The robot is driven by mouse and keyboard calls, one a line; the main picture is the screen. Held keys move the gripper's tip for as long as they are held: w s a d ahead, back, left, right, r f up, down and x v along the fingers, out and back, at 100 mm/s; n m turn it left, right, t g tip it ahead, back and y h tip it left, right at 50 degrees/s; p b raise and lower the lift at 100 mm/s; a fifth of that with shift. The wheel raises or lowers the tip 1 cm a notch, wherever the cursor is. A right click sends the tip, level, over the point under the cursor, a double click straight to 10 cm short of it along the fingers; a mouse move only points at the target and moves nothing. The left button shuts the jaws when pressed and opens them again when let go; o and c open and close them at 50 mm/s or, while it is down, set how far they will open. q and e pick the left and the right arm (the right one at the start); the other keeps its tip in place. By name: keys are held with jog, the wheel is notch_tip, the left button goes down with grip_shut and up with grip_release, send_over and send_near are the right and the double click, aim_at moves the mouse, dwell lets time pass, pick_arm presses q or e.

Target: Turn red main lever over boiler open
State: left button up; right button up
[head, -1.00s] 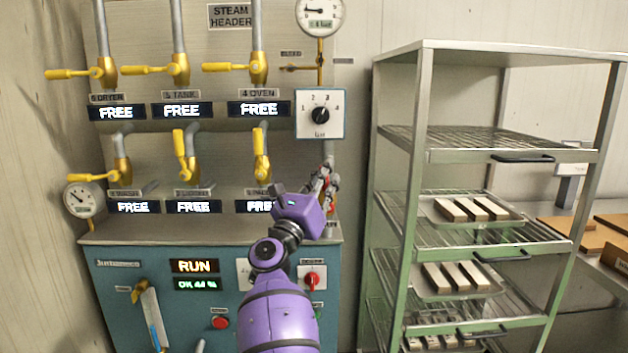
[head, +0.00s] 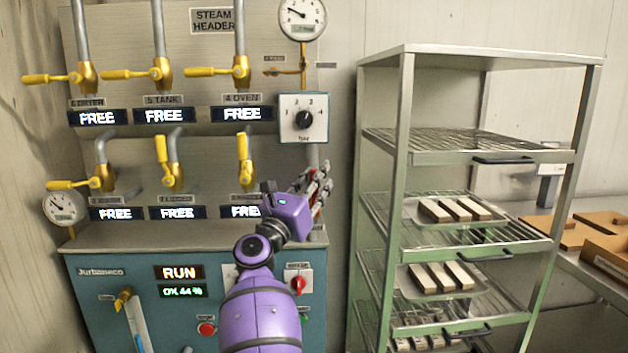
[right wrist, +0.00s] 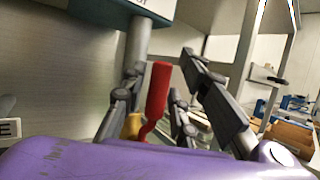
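The red lever (right wrist: 157,90) stands nearly upright in the right wrist view, with a yellow valve part (right wrist: 132,126) at its lower left. My right gripper (right wrist: 168,95) is open, with grey fingers on both sides of the lever. A gap shows between the lever and the right-hand fingers; contact on the left is unclear. In the head view my right gripper (head: 318,180) is at the right edge of the boiler panel, below the dial box, and mostly hides the lever. The teal boiler (head: 105,300) shows RUN on its display. My left gripper is not in view.
Yellow-handled valves (head: 235,72) line the steam header left of my gripper. A grey pipe (right wrist: 138,45) rises behind the lever. A metal rack (head: 403,130) with trays of bars stands close on the right. A pressure gauge (head: 302,16) is above.

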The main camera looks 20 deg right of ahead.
jog(key=shift+a, duration=0.15)
jog(key=shift+s+a+f, duration=0.15)
jog(key=shift+s+a, duration=0.05)
jog(key=v, duration=1.1)
jog(key=shift+s, duration=0.15)
